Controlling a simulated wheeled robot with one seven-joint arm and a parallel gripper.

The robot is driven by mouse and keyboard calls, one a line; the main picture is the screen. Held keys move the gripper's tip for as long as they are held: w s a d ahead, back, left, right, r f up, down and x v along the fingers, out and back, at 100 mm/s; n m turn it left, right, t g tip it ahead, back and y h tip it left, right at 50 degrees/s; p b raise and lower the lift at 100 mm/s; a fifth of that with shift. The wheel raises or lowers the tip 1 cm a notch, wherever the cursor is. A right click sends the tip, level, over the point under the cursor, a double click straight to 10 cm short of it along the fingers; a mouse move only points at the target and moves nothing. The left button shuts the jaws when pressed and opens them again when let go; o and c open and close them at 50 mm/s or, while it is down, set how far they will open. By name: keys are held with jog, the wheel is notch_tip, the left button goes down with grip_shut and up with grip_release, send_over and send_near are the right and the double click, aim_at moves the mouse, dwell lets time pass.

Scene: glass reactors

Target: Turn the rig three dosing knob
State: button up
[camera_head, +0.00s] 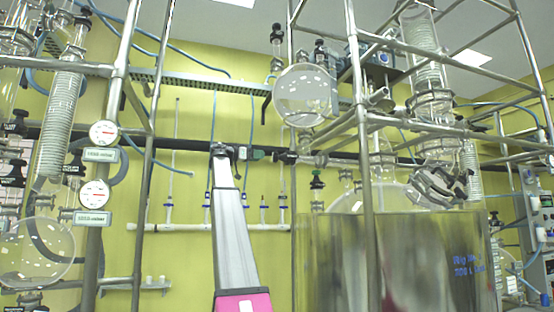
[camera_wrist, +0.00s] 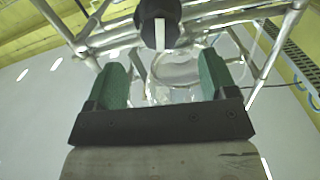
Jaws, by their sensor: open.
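A black round knob (camera_wrist: 181,32) with a white pointer bar shows at the top middle of the wrist view. I cannot read a rig number on it. My gripper (camera_wrist: 163,65) has two green fingers, spread apart with nothing between them. The knob lies beyond the fingertips, roughly centred between them, and does not appear to be gripped. In the head view my gripper (camera_head: 250,154) is small, at the top of my raised arm. A dark fitting (camera_head: 284,157) is just to its right, on or near a dark horizontal pipe; I cannot tell whether it is the same knob.
Metal frame tubes (camera_head: 360,130) stand close to the right of my arm, with a round glass flask (camera_head: 305,95) above. A large steel vessel (camera_head: 400,265) fills the lower right. Two dial gauges (camera_head: 103,133) are on the left frame. A yellow wall is behind.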

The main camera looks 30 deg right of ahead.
aim_at(273, 157)
jog(key=x, duration=0.9)
jog(key=shift+d, duration=0.35)
jog(key=c, duration=0.9)
